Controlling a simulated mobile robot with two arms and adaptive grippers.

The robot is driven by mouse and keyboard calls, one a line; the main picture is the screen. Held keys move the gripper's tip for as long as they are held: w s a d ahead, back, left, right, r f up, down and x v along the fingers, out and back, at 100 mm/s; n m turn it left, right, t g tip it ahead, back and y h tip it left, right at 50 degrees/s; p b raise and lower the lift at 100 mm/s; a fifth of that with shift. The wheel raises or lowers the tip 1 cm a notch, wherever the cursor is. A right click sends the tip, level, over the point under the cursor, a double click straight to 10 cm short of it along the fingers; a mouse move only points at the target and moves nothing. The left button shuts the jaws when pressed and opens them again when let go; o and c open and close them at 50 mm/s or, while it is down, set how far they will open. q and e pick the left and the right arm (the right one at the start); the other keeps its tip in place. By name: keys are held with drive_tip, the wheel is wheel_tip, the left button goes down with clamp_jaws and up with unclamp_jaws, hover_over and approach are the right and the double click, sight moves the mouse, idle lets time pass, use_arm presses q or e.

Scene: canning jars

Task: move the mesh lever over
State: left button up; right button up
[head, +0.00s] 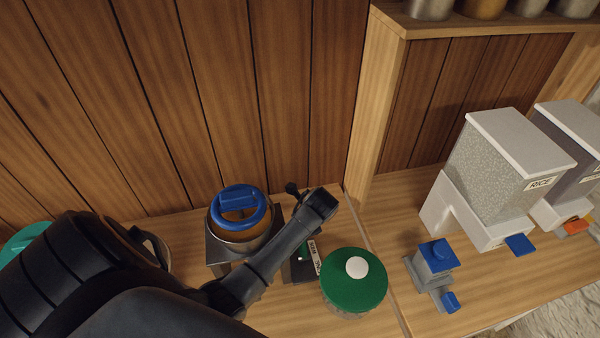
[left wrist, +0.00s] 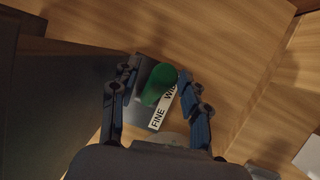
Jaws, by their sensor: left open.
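The mesh lever has a rounded green handle (left wrist: 157,86), seen in the left wrist view beside a white label (left wrist: 163,110) reading FINE and, partly hidden, another word. My left gripper (left wrist: 160,74) is open, with one finger on each side of the green handle. I cannot tell whether either finger touches it. In the head view my dark left arm and gripper cover most of the lever; only a sliver of green and part of the label (head: 314,257) show beside it. My right gripper is in neither view.
A round vessel with a blue-handled top (head: 238,200) sits on a grey stand left of the gripper. A green-lidded jar (head: 352,278) stands close on the right. Farther right are a grey device with blue knobs (head: 437,257) and a rice dispenser (head: 500,170). A wooden wall rises behind.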

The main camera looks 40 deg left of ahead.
use_arm(q)
drive_tip(key=shift+f, duration=0.1)
clamp_jaws()
idle(0.4)
drive_tip(key=shift+s+d+r+t+y, duration=0.25)
drive_tip(key=shift+s+d+t+y, duration=0.25)
drive_tip(key=shift+y, duration=0.1)
drive_tip(key=shift+s+d+r+t+y, duration=0.25)
drive_tip(key=shift+s+d+t+y, duration=0.15)
drive_tip(key=shift+y, duration=0.2)
drive_tip(key=shift+s+d+r+n+t+y, duration=0.1)
drive_tip(key=shift+s+d+n+t+y, duration=0.05)
drive_tip(key=shift+s+d+t+y, duration=0.55)
drive_tip(key=shift+s+d+r+n+t+y, duration=0.15)
drive_tip(key=shift+s+d+t+y, duration=0.25)
drive_tip(key=shift+d+y, duration=0.45)
drive_tip(key=shift+w+a, duration=0.1)
unclamp_jaws()
